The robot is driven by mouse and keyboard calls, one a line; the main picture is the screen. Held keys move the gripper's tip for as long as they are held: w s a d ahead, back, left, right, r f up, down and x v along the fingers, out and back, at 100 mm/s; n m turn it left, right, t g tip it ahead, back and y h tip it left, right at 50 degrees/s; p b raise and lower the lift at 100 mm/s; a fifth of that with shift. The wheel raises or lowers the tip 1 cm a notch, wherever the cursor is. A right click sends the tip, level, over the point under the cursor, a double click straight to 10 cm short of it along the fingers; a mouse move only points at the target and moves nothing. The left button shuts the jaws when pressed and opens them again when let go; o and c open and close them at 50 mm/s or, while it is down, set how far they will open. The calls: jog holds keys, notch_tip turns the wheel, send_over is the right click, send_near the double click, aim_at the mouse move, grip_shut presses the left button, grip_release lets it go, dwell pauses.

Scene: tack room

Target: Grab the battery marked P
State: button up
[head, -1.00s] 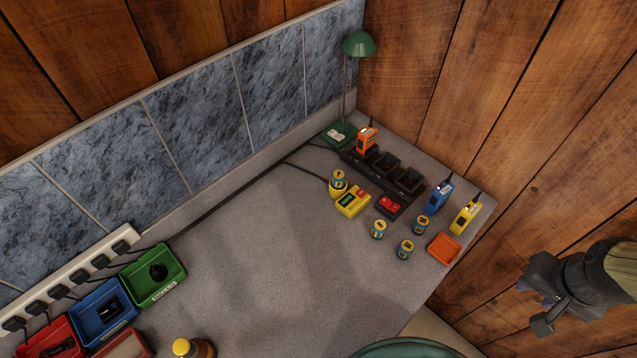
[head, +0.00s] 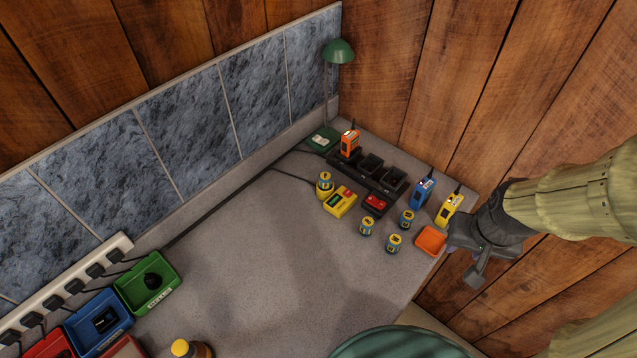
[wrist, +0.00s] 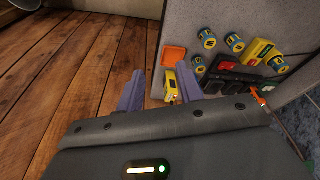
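Several small blue batteries with yellow tops stand on the grey counter. My gripper (wrist: 158,88) is open and empty, right of the batteries, by the counter's right edge.
An orange tray (head: 431,241), a yellow radio (head: 448,209) and a blue radio (head: 423,190) stand near my gripper. A yellow device (head: 340,201) lies left of the batteries. The counter's middle (head: 270,240) is clear.

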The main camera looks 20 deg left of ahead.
jog(key=o, duration=0.5)
jog(key=shift+w, duration=0.15)
jog(key=w+a+f+n+t+y+p, duration=0.3)
jog(key=w+a+f+n+p, duration=0.1)
jog(key=w+a+f+n, duration=0.4)
jog(key=a+t+y+p, duration=0.1)
jog(key=a+y, duration=0.1)
jog(key=a, duration=0.2)
jog(key=a+n+t+y+p, duration=0.1)
jog(key=a+y, duration=0.2)
jog(key=a, duration=0.1)
jog(key=a+n+t+y+p, duration=0.1)
jog(key=a+y+p, duration=0.1)
jog(key=a, duration=0.2)
jog(key=shift+w+f+b, duration=0.1)
jog(key=shift+w+b, duration=0.05)
jog(key=shift+b, duration=0.15)
